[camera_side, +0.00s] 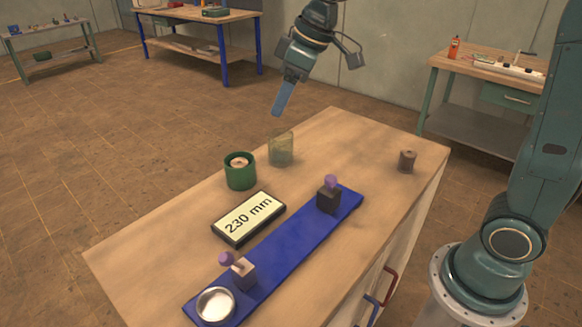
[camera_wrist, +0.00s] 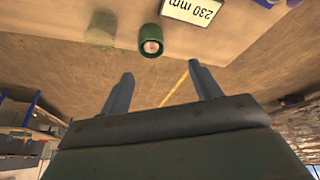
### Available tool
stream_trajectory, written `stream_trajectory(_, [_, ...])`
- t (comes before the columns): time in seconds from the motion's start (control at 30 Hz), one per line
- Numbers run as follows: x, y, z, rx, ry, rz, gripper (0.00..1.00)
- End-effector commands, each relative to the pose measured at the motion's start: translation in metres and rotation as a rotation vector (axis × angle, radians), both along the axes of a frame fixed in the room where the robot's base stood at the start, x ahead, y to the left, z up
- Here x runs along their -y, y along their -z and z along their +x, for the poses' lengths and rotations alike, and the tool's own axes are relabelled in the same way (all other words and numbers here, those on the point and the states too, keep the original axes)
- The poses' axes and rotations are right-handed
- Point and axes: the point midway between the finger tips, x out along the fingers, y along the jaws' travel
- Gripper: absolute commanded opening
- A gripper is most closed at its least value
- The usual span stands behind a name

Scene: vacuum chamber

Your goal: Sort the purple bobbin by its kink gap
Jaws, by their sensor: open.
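My gripper (camera_side: 281,104) is open and empty, high above the table's far left edge. Its two fingers stand apart in the wrist view (camera_wrist: 160,70). Below it are a clear greenish cup (camera_side: 281,149) and a green cup (camera_side: 240,176) with a pale spool (camera_side: 238,161) inside. A grey-brown spool (camera_side: 408,161) stands alone at the table's right. No spool looks clearly purple. A blue board (camera_side: 290,232) bears a dark block (camera_side: 327,201) and a pale block (camera_side: 243,273), each with a purple piece beside or on it. No thread can be made out.
A display (camera_side: 248,219) reading "230 mm" lies left of the board. A round metal dish (camera_side: 215,305) with white contents sits at the board's near end. The tabletop (camera_side: 385,200) is bare around the lone spool. Other benches stand well away.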

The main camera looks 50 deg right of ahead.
Motion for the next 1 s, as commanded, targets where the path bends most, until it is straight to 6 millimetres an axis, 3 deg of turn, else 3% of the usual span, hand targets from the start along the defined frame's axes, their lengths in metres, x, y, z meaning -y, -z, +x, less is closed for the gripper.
stream_trajectory(0.2, [0.009, -0.015, -0.054, 0.017, 0.104, 0.002, 0.63])
stream_trajectory(0.47, [0.02, -0.017, -0.115, 0.036, 0.228, 0.01, 0.63])
stream_trajectory(0.8, [0.035, -0.002, -0.192, 0.062, 0.391, 0.029, 0.63])
stream_trajectory(1.0, [0.042, 0.013, -0.225, 0.075, 0.47, 0.041, 0.63])
